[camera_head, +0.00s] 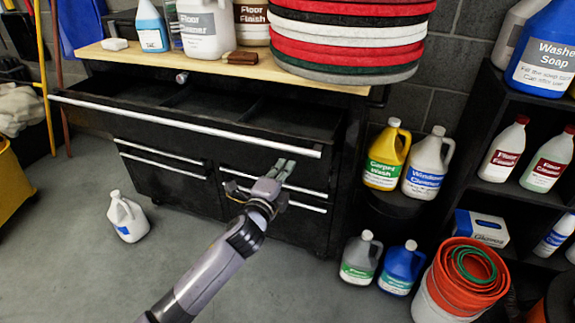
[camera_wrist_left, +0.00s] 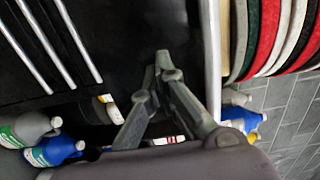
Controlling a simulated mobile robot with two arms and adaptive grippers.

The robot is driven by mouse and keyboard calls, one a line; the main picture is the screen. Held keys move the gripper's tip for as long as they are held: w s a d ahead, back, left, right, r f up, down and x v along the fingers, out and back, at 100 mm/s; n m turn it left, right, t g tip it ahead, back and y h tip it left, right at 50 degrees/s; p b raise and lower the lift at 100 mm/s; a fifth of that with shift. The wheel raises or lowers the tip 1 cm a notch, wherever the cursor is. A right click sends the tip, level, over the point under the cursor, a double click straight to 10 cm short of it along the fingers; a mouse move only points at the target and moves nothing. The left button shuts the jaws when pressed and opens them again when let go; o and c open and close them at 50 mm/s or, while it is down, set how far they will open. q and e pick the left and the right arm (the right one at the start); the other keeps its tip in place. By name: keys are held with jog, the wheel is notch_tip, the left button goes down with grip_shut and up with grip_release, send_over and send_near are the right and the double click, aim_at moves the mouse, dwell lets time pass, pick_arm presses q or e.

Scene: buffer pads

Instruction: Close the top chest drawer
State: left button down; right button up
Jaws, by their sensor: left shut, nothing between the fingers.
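The black chest's top drawer (camera_head: 250,117) is pulled out, showing its dark, divided, empty-looking inside. Its long silver handle bar (camera_head: 190,125) runs along the front edge; a silver bar, apparently this handle, shows upright in the left wrist view (camera_wrist_left: 211,50). My left gripper (camera_head: 286,168) is shut and empty. In the head view its fingertips appear just below the right end of the drawer front, before the lower drawers; I cannot tell whether they touch anything. The fingers also show in the left wrist view (camera_wrist_left: 164,66). My right gripper is not in view.
Lower drawers (camera_head: 165,185) look shut. The wooden top (camera_head: 130,58) holds bottles and stacked round pads (camera_head: 345,45). A white jug (camera_head: 127,218) stands on the floor at left. Jugs (camera_head: 361,258), an orange bucket (camera_head: 465,275) and a dark shelf (camera_head: 500,200) crowd the right.

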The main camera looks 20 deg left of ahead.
pick_arm(q)
jog(key=shift+w+d, duration=0.1)
jog(key=shift+w, duration=0.95)
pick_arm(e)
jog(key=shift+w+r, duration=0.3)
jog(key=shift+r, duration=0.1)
pick_arm(q)
jog(key=shift+w, duration=0.1)
